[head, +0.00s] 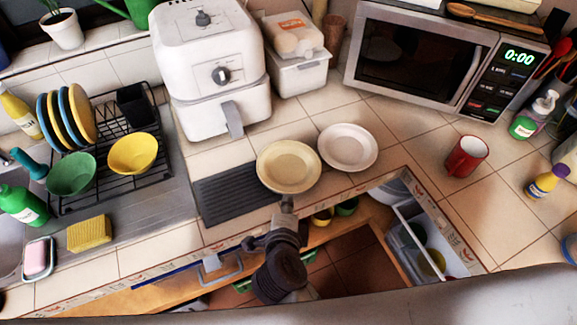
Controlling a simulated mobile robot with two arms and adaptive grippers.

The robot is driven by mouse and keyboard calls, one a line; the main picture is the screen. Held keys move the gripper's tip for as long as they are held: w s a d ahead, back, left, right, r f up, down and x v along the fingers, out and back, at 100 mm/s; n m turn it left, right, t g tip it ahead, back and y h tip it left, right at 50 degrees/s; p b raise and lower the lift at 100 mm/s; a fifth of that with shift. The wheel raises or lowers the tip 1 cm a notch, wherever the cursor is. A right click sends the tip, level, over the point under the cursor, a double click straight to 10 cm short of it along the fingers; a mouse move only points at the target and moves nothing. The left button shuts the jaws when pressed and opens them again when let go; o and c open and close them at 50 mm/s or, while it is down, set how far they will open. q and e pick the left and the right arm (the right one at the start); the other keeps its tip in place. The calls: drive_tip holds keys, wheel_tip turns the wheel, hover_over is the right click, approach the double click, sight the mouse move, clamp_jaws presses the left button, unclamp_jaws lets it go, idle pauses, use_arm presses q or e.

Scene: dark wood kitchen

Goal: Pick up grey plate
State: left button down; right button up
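Two plates show at the middle of the head view. The pale grey-white plate (347,146) lies on the tiled counter. The cream-beige plate (289,166) is just left of it and nearer the counter's front edge, close to or touching it. My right gripper (287,203) is at the near rim of the beige plate, with its wrist reaching up from below. Its fingertips overlap or meet that rim; whether they are closed on it is hidden. It is apart from the grey-white plate. My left gripper is not in view.
A white air fryer (205,75) and a microwave (420,62) stand behind. A red mug (466,157) is at right. A dish rack (112,160) with plates and bowls is at left. Open drawers (425,240) sit below the counter edge. Tiles between plates and mug are clear.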

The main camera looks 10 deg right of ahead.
sight(289, 192)
drive_tip(key=shift+w+f, duration=0.2)
drive_tip(key=shift+w, duration=0.3)
drive_tip(key=p+x, duration=0.1)
drive_tip(key=x, duration=0.2)
drive_tip(key=shift+w+f, duration=0.25)
drive_tip(key=shift+w+d+f, duration=0.1)
drive_tip(key=shift+w+f, duration=0.1)
drive_tip(key=shift+w, duration=0.05)
clamp_jaws()
drive_tip(key=shift+r, duration=0.15)
drive_tip(key=shift+w+r, duration=0.1)
drive_tip(key=shift+r, duration=1.2)
drive_tip(key=shift+d+r, duration=0.2)
drive_tip(key=shift+r, duration=0.6)
drive_tip(key=s+d+r+m+g+h+b, duration=0.1)
drive_tip(key=s+d+r+m+h+b, duration=0.2)
drive_tip(key=d+r, duration=0.9)
drive_tip(key=s+d, duration=0.1)
drive_tip(key=d, duration=0.1)
drive_tip(key=shift+d+r+m+h, duration=0.2)
drive_tip(key=shift+d+m+h, duration=0.1)
drive_tip(key=shift+h, duration=0.1)
